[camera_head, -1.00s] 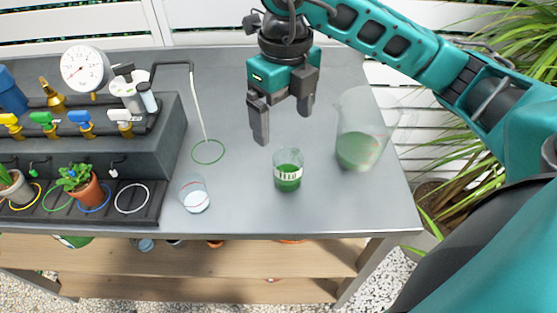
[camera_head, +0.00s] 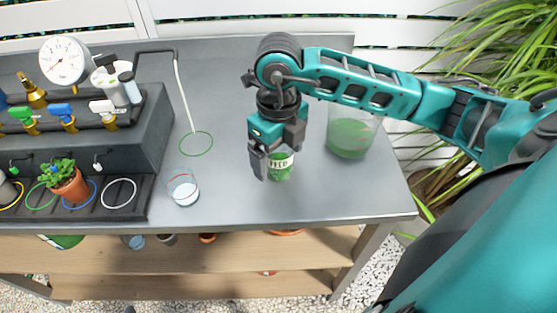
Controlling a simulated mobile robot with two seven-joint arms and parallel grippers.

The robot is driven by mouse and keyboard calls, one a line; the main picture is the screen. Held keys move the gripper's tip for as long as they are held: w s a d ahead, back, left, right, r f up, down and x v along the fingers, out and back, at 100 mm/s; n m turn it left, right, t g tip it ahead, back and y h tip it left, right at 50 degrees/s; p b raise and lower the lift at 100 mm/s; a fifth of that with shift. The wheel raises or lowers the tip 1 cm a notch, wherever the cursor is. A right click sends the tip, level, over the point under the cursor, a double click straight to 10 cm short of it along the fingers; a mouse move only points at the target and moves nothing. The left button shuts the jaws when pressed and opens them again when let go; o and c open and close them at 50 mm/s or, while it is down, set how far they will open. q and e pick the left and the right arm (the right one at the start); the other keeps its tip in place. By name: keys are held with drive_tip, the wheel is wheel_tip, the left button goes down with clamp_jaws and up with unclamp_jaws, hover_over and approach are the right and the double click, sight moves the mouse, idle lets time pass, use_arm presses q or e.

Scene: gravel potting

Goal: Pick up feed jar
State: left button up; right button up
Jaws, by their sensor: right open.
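The feed jar (camera_head: 281,170), a small glass with green content and a white label reading FEED, stands upright on the grey bench. My right gripper (camera_head: 277,165) is open and has its fingers down at the jar. One finger is in front of the jar's left side, and the other is partly hidden at its upper right. The gripper covers the jar's top. I cannot tell whether the fingers touch the glass. My left gripper is not in view.
A clear jug (camera_head: 350,138) with green liquid stands close to the right of the jar. A small glass (camera_head: 184,190) with a red line stands to the left. A green ring (camera_head: 196,143) marks the bench below a thin spout. A dark valve station (camera_head: 110,140) fills the left.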

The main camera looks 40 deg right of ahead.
drive_tip(key=shift+f, duration=0.1)
drive_tip(key=c, duration=1.2)
